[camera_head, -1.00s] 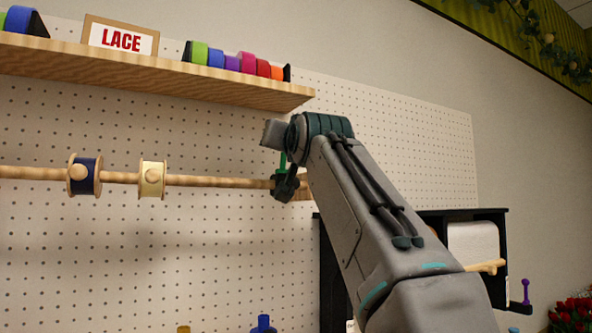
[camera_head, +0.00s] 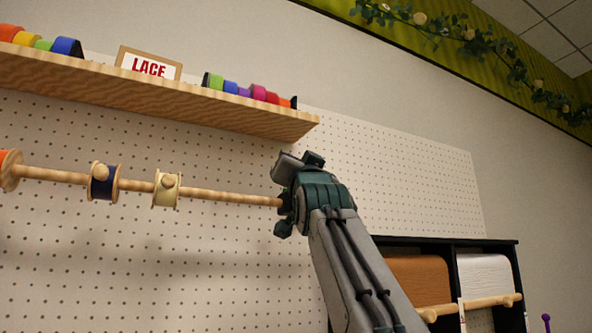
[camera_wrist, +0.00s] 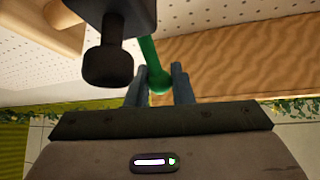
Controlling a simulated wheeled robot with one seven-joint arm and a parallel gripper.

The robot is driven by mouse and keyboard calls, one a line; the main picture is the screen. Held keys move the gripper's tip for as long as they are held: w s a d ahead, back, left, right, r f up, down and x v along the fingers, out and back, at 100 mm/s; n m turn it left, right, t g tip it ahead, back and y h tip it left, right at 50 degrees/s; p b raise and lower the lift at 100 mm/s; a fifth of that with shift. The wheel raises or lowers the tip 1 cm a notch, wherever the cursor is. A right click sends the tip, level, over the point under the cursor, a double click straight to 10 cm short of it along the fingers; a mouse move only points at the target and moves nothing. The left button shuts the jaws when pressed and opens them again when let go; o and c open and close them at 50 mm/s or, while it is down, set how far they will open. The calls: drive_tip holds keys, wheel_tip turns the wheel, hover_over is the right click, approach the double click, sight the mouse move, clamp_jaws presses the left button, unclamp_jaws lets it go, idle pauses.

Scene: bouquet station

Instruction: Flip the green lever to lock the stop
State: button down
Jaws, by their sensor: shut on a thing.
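The green lever (camera_wrist: 151,60) shows in the wrist view as a green rod with a round ball end. The ball sits between the two fingers of my gripper (camera_wrist: 160,88), which is shut on it. A dark stop with a black knob (camera_wrist: 108,62) is beside the lever, to its left. In the head view my gripper (camera_head: 284,208) is at the right end of the wooden rod (camera_head: 225,194). There my wrist hides the lever and most of the stop.
Spools, including a navy one (camera_head: 103,182) and a cream one (camera_head: 166,189), hang on the rod to the left. A wooden shelf (camera_head: 150,95) with a LACE sign and coloured rolls is above. A black rack (camera_head: 450,249) with paper rolls stands at the lower right.

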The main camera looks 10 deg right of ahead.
drive_tip(key=c, duration=1.3)
unclamp_jaws()
drive_tip(key=shift+d, duration=0.1)
drive_tip(key=shift+s+f+b, duration=0.25)
drive_tip(key=shift+f+b, duration=0.1)
drive_tip(key=shift+b, duration=0.05)
drive_tip(key=b+v, duration=1.1)
drive_tip(key=v, duration=0.2)
drive_tip(key=shift+b, duration=0.3)
